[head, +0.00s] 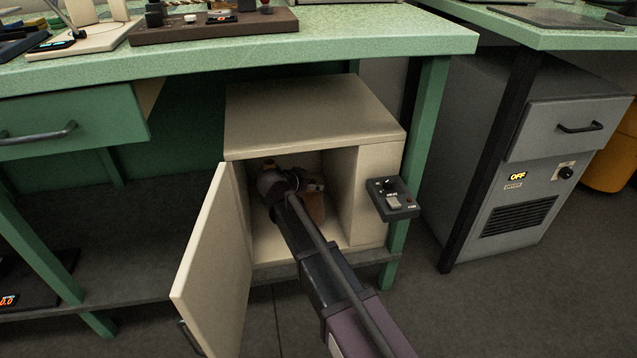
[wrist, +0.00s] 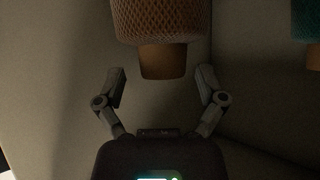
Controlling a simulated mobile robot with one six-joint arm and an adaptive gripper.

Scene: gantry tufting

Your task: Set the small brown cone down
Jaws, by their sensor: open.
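The small brown cone (wrist: 162,22) shows at the top of the wrist view, wrapped in a mesh-like brown winding with a plain tan end (wrist: 162,62) toward me. My gripper (wrist: 162,70) is open, one finger on each side of that tan end, with a visible gap on both sides. No finger touches the cone in this view. In the head view my arm reaches into the open beige cabinet (head: 310,110). A brown shape (head: 316,207) shows beside the arm inside, partly hidden; I cannot tell surely that it is the same cone.
A teal cone (wrist: 306,22) stands at the right edge of the wrist view. The cabinet door (head: 215,265) hangs open on the left. A small switch box (head: 393,198) sticks out at the cabinet's right front. The green bench top (head: 400,42) overhangs the cabinet.

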